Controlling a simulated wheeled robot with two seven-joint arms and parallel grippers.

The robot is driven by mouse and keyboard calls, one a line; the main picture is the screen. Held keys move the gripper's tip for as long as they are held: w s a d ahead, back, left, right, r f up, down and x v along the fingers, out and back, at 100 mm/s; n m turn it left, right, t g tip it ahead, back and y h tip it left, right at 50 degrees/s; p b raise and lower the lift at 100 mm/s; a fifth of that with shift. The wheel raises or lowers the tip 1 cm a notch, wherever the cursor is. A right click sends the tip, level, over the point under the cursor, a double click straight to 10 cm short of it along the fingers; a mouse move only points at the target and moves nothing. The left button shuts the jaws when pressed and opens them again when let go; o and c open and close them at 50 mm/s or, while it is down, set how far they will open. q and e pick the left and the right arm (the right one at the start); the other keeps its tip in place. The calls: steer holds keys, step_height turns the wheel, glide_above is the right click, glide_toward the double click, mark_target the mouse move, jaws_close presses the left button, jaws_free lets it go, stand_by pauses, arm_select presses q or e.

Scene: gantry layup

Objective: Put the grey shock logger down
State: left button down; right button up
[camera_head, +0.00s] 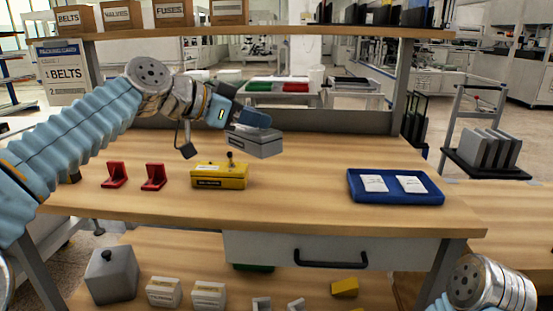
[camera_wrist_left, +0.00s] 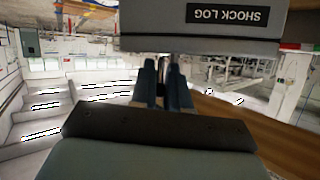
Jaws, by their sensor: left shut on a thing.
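The grey shock logger (camera_head: 256,142) is a box held above the back of the wooden workbench (camera_head: 300,190), clear of the top. My left gripper (camera_head: 250,120) is shut on it from the upper left. In the left wrist view the shock logger (camera_wrist_left: 200,32) fills the top, with an upside-down "SHOCK LOG" label, and the blue fingers of my left gripper (camera_wrist_left: 166,68) reach up to it, close together. My right gripper is out of view; only part of my right arm shows at the bottom right.
On the bench stand a yellow box (camera_head: 219,177) with a knob, two red brackets (camera_head: 153,178) (camera_head: 115,177), and a blue tray (camera_head: 396,198) with two white packets. The bench middle between yellow box and tray is bare. A shelf (camera_head: 290,32) with cartons spans the back.

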mark_target(257, 156)
arm_select(q)
steer(key=shift+w+d+f+b, duration=0.1)
steer(key=shift+w+d+f, duration=0.4)
steer(key=shift+d+f, duration=1.15)
steer(key=shift+w+d+f+b, duration=0.1)
steer(key=shift+w+d+f, duration=0.4)
steer(key=shift+d+f, duration=1.1)
steer(key=shift+w+d+f+b, duration=0.1)
steer(key=shift+w+d+f, duration=0.4)
steer(key=shift+d+f, duration=1.15)
steer(key=c, duration=1.1)
jaws_free()
steer(key=shift+a+f, duration=0.55)
steer(key=shift+a, duration=0.05)
steer(key=shift+a, duration=0.1)
steer(key=b+v, duration=0.3)
steer(key=v, duration=0.7)
steer(key=shift+s+a+r, duration=0.1)
steer(key=shift+s+a, duration=0.05)
steer(key=shift+a, duration=0.1)
steer(key=shift+s+a+r, duration=0.35)
steer(key=shift+a, duration=0.05)
